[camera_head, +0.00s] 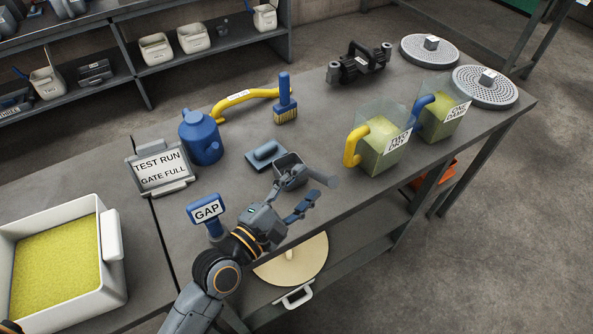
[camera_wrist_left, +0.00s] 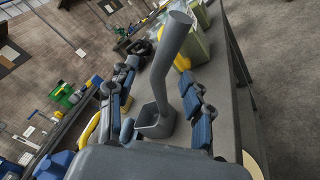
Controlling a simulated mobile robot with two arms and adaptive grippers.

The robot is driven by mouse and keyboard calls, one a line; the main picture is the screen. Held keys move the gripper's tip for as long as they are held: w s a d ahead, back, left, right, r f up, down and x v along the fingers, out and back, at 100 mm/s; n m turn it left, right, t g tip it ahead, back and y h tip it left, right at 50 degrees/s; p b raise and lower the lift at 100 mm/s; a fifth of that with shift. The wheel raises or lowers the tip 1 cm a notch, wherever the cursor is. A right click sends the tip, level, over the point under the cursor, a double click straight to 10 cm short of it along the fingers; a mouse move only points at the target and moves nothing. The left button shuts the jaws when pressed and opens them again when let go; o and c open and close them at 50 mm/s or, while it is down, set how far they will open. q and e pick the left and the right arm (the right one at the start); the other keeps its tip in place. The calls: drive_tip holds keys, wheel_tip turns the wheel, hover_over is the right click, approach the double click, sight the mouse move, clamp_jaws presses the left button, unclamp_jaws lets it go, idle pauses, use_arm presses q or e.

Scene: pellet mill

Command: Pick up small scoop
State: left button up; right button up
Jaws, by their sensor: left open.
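The small scoop is a dark grey square cup (camera_head: 289,168) with a thick round handle that points right and up toward the table's front edge. In the left wrist view the scoop (camera_wrist_left: 157,122) shows with its handle rising between my two fingers. My left gripper (camera_head: 298,190) is open over the table's front edge, with its fingers to either side of the handle. In the wrist view, gaps show between the handle and the fingers of the gripper (camera_wrist_left: 162,78). My right gripper is not in view.
A blue float-like tool (camera_head: 265,155) lies just behind the scoop. The GAP sign (camera_head: 207,211) stands left of my wrist. A blue jug (camera_head: 201,138), a brush (camera_head: 285,98) and two pellet-filled measuring jugs (camera_head: 385,150) (camera_head: 442,115) stand around. The table right of the jugs is partly clear.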

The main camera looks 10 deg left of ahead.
sight(311, 177)
use_arm(q)
drive_tip(key=p+x, duration=0.1)
drive_tip(key=x, duration=0.3)
drive_tip(key=shift+w+d+f, duration=0.15)
drive_tip(key=shift+w, duration=0.2)
drive_tip(key=shift+w+d, duration=0.1)
drive_tip(key=shift+w, duration=0.05)
drive_tip(key=shift+c, duration=1.3)
drive_tip(key=c, duration=0.7)
clamp_jaws()
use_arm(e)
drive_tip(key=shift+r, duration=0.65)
